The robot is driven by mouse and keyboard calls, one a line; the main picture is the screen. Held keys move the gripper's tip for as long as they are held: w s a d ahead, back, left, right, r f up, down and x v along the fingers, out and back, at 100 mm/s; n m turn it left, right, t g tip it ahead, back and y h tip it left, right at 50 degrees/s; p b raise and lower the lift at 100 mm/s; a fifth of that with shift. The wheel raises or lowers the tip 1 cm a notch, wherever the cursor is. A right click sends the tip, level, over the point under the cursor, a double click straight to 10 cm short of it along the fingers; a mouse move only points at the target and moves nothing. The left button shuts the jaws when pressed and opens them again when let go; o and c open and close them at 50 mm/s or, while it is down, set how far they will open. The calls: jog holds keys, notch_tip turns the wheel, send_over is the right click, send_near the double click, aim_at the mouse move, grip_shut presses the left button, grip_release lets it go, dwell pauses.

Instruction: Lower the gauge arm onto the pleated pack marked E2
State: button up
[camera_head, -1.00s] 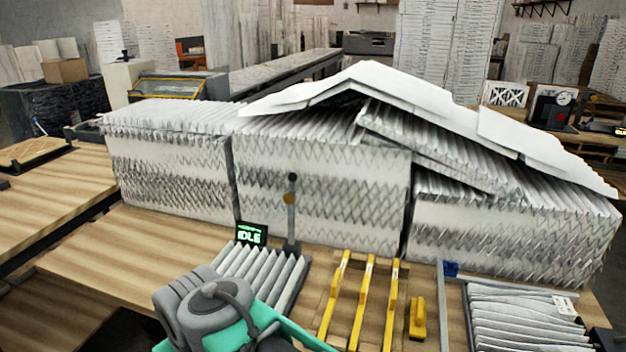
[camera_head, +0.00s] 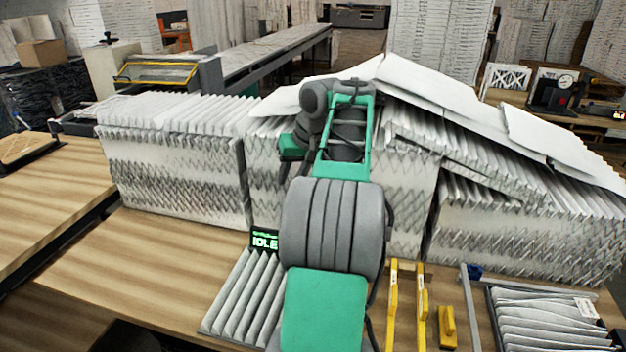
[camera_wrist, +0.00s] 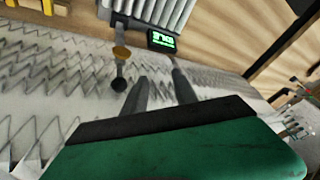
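The gauge arm shows in the wrist view as a short lever with an amber disc (camera_wrist: 121,52) and a black knob (camera_wrist: 118,85) at its end. In the head view my own arm hides it. My gripper (camera_wrist: 160,80) is open and empty, its two dark fingers apart. The knob lies just left of the fingers in the wrist picture; I cannot tell its distance in depth. The pack also shows in the wrist view (camera_wrist: 160,12). No E2 mark is readable.
Large stacks of white pleated filters (camera_head: 175,180) stand behind the pack. Yellow bars (camera_head: 392,305) and a yellow block (camera_head: 446,326) lie right of my arm. Another pleated pack (camera_head: 545,320) with a label sits in a dark frame at the right. Bare wooden table (camera_head: 130,265) lies left.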

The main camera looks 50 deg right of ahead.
jog(key=s+d, duration=0.5)
jog(key=d, duration=0.1)
jog(key=shift+m, duration=0.3)
jog(key=b+x, duration=0.2)
jog(key=x, duration=0.6)
jog(key=shift+d+r+b, duration=0.1)
jog(key=shift+b, duration=0.2)
grip_shut()
